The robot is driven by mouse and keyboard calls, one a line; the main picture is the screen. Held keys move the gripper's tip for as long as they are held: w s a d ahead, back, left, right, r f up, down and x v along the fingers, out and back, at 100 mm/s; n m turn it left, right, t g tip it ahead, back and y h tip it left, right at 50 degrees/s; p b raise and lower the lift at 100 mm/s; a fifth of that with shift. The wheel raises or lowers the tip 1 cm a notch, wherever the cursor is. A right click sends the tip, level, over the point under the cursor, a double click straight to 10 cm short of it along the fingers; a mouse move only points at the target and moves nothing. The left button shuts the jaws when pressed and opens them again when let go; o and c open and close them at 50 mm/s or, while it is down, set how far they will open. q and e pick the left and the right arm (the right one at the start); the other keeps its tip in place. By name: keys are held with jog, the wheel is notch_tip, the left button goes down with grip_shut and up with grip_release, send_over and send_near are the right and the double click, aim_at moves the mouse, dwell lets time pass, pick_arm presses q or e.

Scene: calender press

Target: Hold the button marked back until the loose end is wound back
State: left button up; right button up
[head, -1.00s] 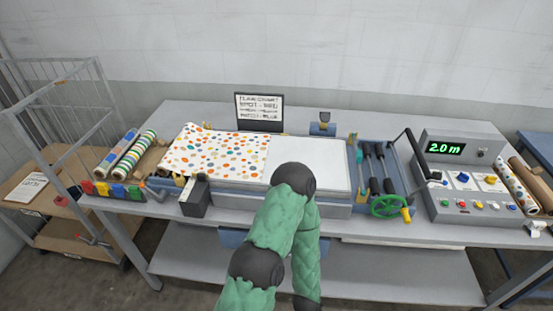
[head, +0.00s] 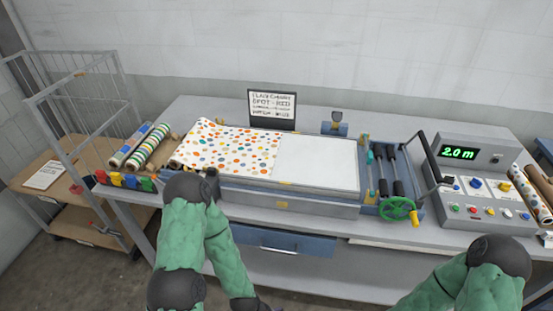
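The control box (head: 468,165) stands at the right of the bench with a green display (head: 459,153) reading 2.0 m. Its sloping front has a row of small coloured buttons (head: 490,211) below larger blue and yellow controls; their labels are too small to read, so I cannot tell which is back. The dotted sheet (head: 228,147) lies over the left part of the press bed, its straight right edge against a white surface (head: 316,162). My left arm bends down in front of the press and my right arm enters at the lower right. Neither gripper is in view.
A green handwheel (head: 398,208) and a black lever (head: 430,165) stand left of the control box. Patterned rolls (head: 530,192) lie to its right. A sign (head: 272,108) stands behind the press. A wire cart (head: 70,185) stands at the left.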

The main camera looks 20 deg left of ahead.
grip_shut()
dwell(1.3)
